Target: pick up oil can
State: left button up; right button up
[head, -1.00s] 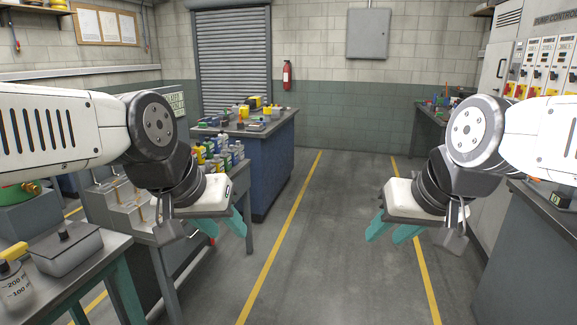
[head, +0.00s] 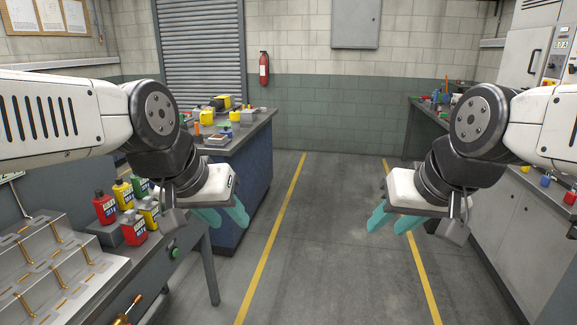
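Several small containers stand on the left bench: a red bottle (head: 105,207), a yellow bottle (head: 123,194), a green bottle (head: 140,187), another yellow container (head: 149,212) and another red container (head: 133,229). I cannot tell which of them, if any, is the oil can. My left gripper (head: 224,215) is open and empty, with teal fingers apart, to the right of these containers and in front of the blue cabinet. My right gripper (head: 393,220) is open and empty above the floor on the right.
The left bench (head: 180,243) holds a stepped metal rack (head: 50,265) at its near end. A blue cabinet (head: 248,180) with tools and yellow items stands behind. Grey cabinets (head: 520,225) line the right. The floor (head: 330,240) between the yellow lines is clear.

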aim_at(206, 115)
jog(key=i, duration=2.15)
jog(key=i+l+u, duration=0.35)
jog(key=i, duration=0.55)
jog(key=i+l+u, duration=0.4)
jog(key=i, duration=0.5)
jog(key=i+l+u, duration=0.35)
jog(key=i+l, duration=0.4)
jog(key=i, duration=0.1)
